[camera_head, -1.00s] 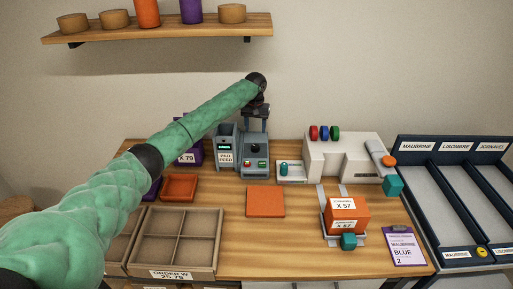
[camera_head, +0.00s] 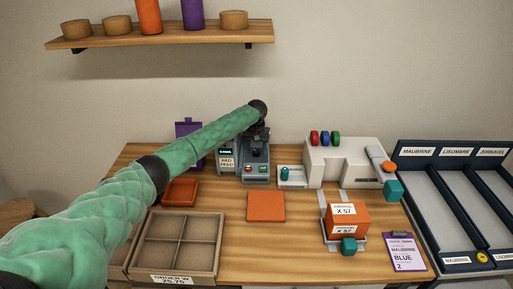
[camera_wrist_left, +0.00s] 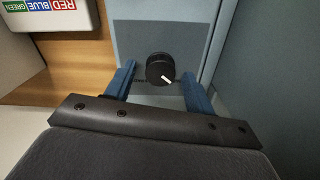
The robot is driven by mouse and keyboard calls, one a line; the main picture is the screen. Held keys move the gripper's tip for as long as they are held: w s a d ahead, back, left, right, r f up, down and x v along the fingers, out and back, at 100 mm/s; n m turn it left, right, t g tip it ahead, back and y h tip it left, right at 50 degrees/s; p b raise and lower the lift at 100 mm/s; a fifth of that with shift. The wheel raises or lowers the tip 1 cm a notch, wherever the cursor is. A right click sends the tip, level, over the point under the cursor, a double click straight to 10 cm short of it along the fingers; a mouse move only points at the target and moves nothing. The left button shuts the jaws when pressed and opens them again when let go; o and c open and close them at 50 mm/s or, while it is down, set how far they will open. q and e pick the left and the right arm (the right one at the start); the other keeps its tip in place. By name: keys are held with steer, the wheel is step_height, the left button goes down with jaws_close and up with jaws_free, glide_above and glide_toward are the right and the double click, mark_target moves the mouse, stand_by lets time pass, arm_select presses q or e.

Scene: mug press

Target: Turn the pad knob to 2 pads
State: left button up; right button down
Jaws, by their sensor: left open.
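The pad knob (camera_wrist_left: 160,68) is black and round with a white pointer line, set on a grey-blue panel in the left wrist view. The pointer slants toward the lower right; the lettering by the knob is too hidden to read. My left gripper (camera_wrist_left: 160,82) is open, its two blue fingers on either side of the knob with gaps between. In the head view my green left arm reaches over the pad feed machine (camera_head: 256,172), and the gripper (camera_head: 258,134) is mostly hidden there. My right gripper does not show.
A white machine (camera_head: 345,160) with coloured buttons stands to the right. An orange pad (camera_head: 266,206), an orange tray (camera_head: 181,192), a divided box (camera_head: 178,243) and orange boxes (camera_head: 347,220) occupy the table. A purple clipboard (camera_head: 405,252) lies at the front right.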

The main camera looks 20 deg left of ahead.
arm_select(q)
steer(key=shift+f, duration=0.15)
steer(key=shift+c, duration=0.4)
steer(key=c, duration=0.9)
